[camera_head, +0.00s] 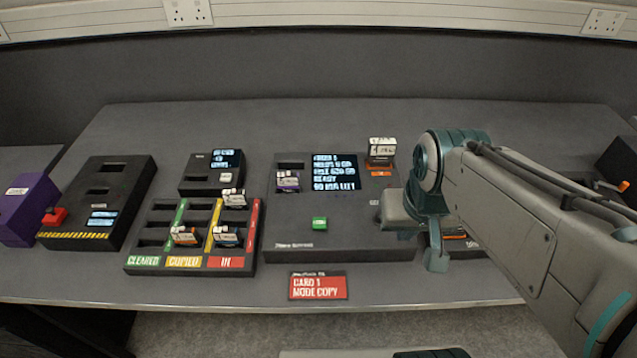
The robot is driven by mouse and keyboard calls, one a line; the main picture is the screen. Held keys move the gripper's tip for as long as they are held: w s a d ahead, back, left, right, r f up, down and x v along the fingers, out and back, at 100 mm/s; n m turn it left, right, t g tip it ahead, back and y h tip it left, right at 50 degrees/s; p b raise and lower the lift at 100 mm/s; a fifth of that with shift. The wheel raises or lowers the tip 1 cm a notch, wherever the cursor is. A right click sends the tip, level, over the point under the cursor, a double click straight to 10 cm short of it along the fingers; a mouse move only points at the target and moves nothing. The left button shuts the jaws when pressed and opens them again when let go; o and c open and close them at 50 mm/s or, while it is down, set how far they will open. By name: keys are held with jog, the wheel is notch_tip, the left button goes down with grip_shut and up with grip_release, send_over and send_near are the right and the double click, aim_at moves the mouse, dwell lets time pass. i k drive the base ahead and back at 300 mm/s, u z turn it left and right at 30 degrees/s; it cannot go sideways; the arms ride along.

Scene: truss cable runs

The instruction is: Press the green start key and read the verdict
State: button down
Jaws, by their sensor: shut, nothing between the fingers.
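The green start key (320,223) sits on the front middle of a dark copier box (345,240). The box's lit screen (336,172) shows several lines of pale text; one seems to read READY, the rest is too blurred to read surely. A purple-labelled card (288,182) sits at the left of the box, and a white and orange card (382,152) stands at its back right. My gripper (437,260) is shut and empty at the box's right edge, to the right of the key and apart from it. My wrist hides part of the right edge.
A tray (150,238) marked CLEARED, COPIED and IN holds several cards. Behind it is a small reader (205,185). A red card (318,285) reads CARD 1 MODE COPY. Another device is partly hidden behind my arm.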

aim_at(320, 224)
jog(key=k, duration=1)
jog(key=u, duration=2)
jog(key=i, duration=1.2)
jog(key=z, duration=2.05)
